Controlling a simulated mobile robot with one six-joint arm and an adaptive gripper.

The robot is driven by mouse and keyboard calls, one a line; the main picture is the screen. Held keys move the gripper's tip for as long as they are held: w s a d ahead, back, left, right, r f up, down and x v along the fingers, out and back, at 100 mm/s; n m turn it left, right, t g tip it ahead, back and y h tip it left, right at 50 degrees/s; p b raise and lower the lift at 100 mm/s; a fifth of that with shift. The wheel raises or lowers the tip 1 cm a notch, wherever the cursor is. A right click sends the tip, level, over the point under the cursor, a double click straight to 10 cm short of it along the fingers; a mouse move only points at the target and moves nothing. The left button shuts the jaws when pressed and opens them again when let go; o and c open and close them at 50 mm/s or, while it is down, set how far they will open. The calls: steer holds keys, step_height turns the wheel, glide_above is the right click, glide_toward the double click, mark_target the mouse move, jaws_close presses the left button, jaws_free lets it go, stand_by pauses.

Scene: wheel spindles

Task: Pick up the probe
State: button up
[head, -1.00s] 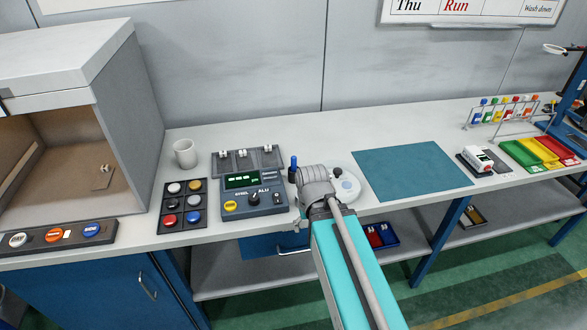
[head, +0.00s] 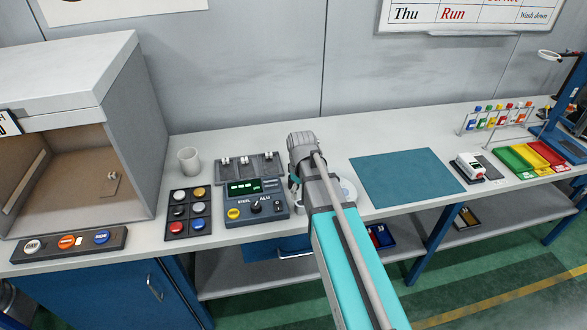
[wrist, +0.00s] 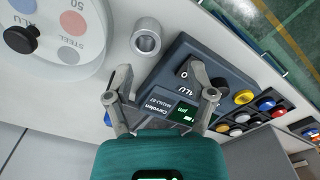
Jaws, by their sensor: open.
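No probe can be made out for certain in either view now. In the head view my arm and wrist cover the bench just right of the dark blue gauge box (head: 235,197), where an upright blue-topped piece showed earlier. My gripper (wrist: 160,88) is open in the wrist view, with nothing seen between its fingers. The gauge box, with its dial and green display, shows beyond and between the fingers (wrist: 172,82). A short metal cylinder with a dark round opening (wrist: 147,42) stands beside the box, past the fingertips.
A white round disc with coloured spots (wrist: 55,35) lies near the cylinder. A blue-green mat (head: 405,177) lies bare to the right.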

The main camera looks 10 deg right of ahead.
steer(key=w+r+n+p, duration=0.8)
steer(key=w+r, duration=0.1)
steer(key=w, duration=0.5)
steer(key=shift+w+d+r+n, duration=0.15)
steer(key=shift+w+n, duration=0.2)
steer(key=shift+n, duration=0.05)
step_height(320, 180, down, 9)
steer(key=b, duration=0.8)
steer(key=shift+r+b, duration=0.15)
steer(key=shift+b, duration=0.2)
steer(key=f+b, duration=0.3)
steer(key=shift+s+d+f, duration=0.15)
steer(key=shift+d+f, duration=0.05)
steer(key=shift+d, duration=0.1)
steer(key=shift+f+b, duration=0.9)
steer(key=shift+b, duration=0.2)
steer(key=shift+c, duration=0.2)
